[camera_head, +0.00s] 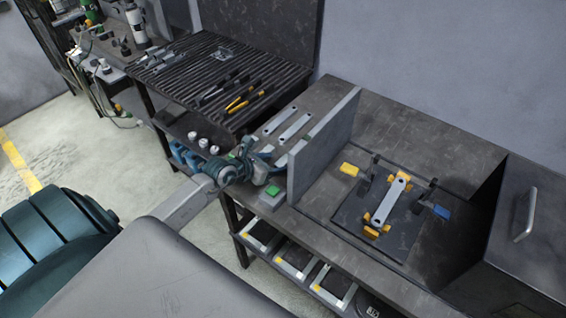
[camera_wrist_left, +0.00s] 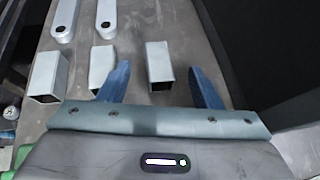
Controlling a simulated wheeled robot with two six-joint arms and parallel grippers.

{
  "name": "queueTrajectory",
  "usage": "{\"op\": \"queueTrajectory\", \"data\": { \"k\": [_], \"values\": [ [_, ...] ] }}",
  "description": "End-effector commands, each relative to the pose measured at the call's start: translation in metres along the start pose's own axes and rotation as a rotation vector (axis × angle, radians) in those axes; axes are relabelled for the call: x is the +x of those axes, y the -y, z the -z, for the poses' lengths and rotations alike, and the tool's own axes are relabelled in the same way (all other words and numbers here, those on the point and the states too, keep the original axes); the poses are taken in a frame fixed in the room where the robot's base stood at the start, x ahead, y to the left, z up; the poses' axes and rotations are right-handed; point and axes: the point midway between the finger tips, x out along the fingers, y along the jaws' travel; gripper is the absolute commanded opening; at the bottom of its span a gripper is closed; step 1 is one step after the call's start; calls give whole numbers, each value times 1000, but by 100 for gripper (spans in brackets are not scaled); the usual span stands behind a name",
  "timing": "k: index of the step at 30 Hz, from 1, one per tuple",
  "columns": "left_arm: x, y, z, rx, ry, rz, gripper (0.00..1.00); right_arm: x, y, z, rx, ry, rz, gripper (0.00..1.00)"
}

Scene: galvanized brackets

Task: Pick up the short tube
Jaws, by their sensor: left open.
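My left gripper (camera_head: 262,161) is over the bench's left part, beside an upright grey panel. In the left wrist view its two blue fingers (camera_wrist_left: 158,66) are spread apart with nothing clamped. Three square metal tubes stand out there: a left tube (camera_wrist_left: 49,72), a middle tube (camera_wrist_left: 102,66) and a right tube (camera_wrist_left: 160,62). The right tube lies between the fingers, with gaps on both sides. The middle tube is close to the left finger, which partly overlaps it. Which tube is shortest is hard to tell. The gripper hides the tubes in the head view.
Two flat bars with holes (camera_head: 293,128) lie beyond the tubes. The grey panel (camera_head: 322,146) stands right of the gripper. Farther right, a fixture with yellow clamps (camera_head: 383,222) holds a bar. A green button box (camera_head: 272,195) is at the front edge. A ribbed rack (camera_head: 205,70) stands left.

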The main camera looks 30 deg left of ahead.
Motion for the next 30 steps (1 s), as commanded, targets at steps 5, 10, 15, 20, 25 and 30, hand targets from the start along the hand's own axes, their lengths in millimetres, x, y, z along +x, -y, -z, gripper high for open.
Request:
{"op": "queueTrajectory", "data": {
  "k": [5,10,15,20,25,30],
  "values": [
    [25,-2,-2,-5,2,-1,58,-9,-6,2,-2,-2,-5,36],
    [35,-2,-1,-2,1,0,58,-11,-8,-4,-4,6,-8,36],
    [36,-2,0,0,0,0,58,-10,-10,-7,-4,10,-9,36],
    [35,-2,0,0,0,0,31,-10,-9,-8,-4,10,-9,36],
    [35,-2,0,-1,0,0,4,-10,-8,-8,-4,11,-7,36],
    [35,-2,0,-1,0,0,4,-10,-5,-7,-2,11,-4,36]
  ]
}}
